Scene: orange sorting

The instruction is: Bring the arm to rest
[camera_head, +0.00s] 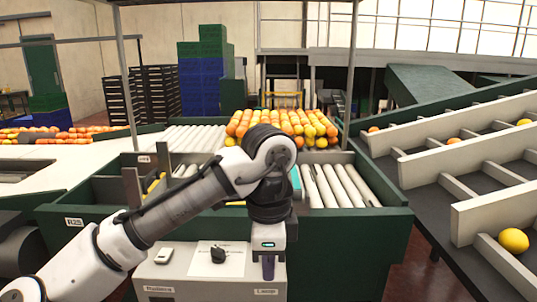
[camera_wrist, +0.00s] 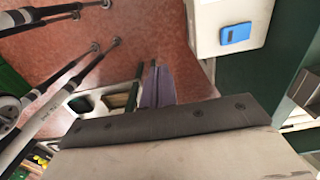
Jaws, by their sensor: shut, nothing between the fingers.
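My gripper (camera_head: 268,268) hangs at the end of my white and black arm in the head view, pointing down in front of the green sorting bench (camera_head: 345,240). Its fingers are together with nothing between them. They also show in the wrist view (camera_wrist: 158,84) as two purple-grey strips side by side. In the head view the gripper is in front of the right part of a white box (camera_head: 185,278) with labels on its front. I cannot tell the exact gap to the box.
A pile of oranges and yellow fruit (camera_head: 285,122) lies behind the rollers (camera_head: 340,185). A sloped sorter with white dividers (camera_head: 440,155) stands at the right, with a yellow fruit (camera_head: 513,240). A blue device (camera_wrist: 236,33) shows on a white surface in the wrist view.

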